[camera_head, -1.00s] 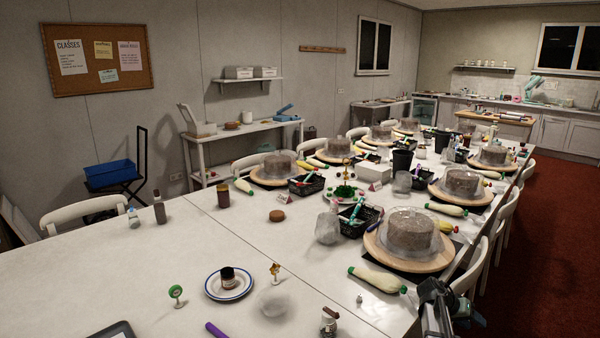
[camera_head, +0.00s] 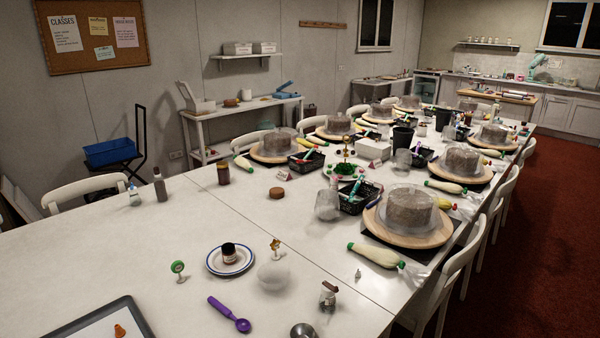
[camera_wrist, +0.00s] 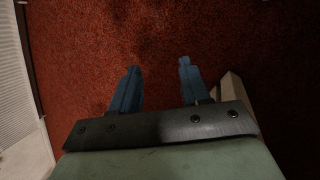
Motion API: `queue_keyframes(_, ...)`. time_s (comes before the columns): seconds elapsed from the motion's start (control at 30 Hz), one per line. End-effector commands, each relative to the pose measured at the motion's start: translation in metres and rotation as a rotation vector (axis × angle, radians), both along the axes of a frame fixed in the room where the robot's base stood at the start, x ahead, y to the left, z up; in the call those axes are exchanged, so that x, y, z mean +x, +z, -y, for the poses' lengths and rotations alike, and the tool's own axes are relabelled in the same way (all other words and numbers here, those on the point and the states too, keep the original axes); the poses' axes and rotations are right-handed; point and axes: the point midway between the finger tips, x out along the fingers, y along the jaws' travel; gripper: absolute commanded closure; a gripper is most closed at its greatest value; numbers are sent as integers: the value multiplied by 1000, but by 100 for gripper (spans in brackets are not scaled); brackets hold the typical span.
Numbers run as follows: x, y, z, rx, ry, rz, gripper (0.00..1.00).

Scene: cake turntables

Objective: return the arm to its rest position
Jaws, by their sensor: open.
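My gripper (camera_wrist: 158,82) shows in the wrist view with its two blue-grey fingers apart and nothing between them. It hangs over the red carpet (camera_wrist: 150,30). In the head view no part of my arm or gripper shows. The long white table (camera_head: 150,250) fills the middle of that view.
Domed cakes on wooden turntables (camera_head: 385,232) line the table. At the near side are a blue-rimmed plate (camera_head: 212,262) with a dark jar, a purple scoop (camera_head: 225,312) and a tablet-like tray (camera_head: 70,330). A white chair (camera_head: 455,262) stands at the right edge. Red carpet (camera_head: 545,230) is clear beyond.

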Motion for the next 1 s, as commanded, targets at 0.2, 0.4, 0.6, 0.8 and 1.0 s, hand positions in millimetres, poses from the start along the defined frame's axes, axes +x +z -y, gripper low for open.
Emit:
queue_keyframes(0.2,-82,-30,-57,139,38,-119,54)
queue_keyframes(0.4,-150,-45,-98,253,60,-218,54)
queue_keyframes(0.6,-195,-50,-121,327,67,-281,54)
queue_keyframes(0.8,-203,-50,-125,340,67,-292,54)
queue_keyframes(1.0,-203,-50,-125,340,67,-292,54)
